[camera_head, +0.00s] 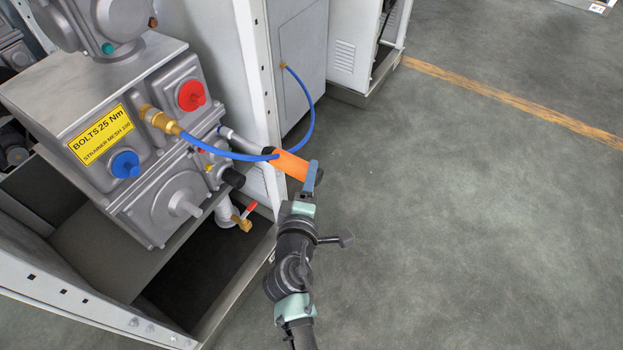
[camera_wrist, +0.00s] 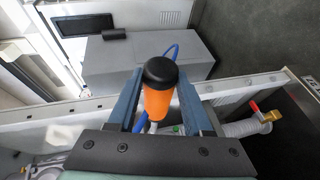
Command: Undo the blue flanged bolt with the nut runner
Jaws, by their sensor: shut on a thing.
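The blue flanged bolt (camera_head: 125,164) sits on the front of a grey metal housing, below a yellow "BOLTS 25 Nm" label. The nut runner (camera_head: 291,165) has an orange body, and a grey shaft reaches from it toward the housing. My gripper (camera_head: 313,173) is shut on its orange body, right of the housing and apart from the blue bolt. In the wrist view the orange nut runner (camera_wrist: 158,103), with a black cap, stands between my two blue fingers. The blue bolt cannot be made out there.
A red flanged bolt (camera_head: 191,95) sits above right of the blue one. A blue hose (camera_head: 316,108) with a brass fitting (camera_head: 161,121) loops past the nut runner. A white cabinet post (camera_head: 259,80) stands behind. A red-handled valve (camera_head: 243,219) hangs below. The floor at right is clear.

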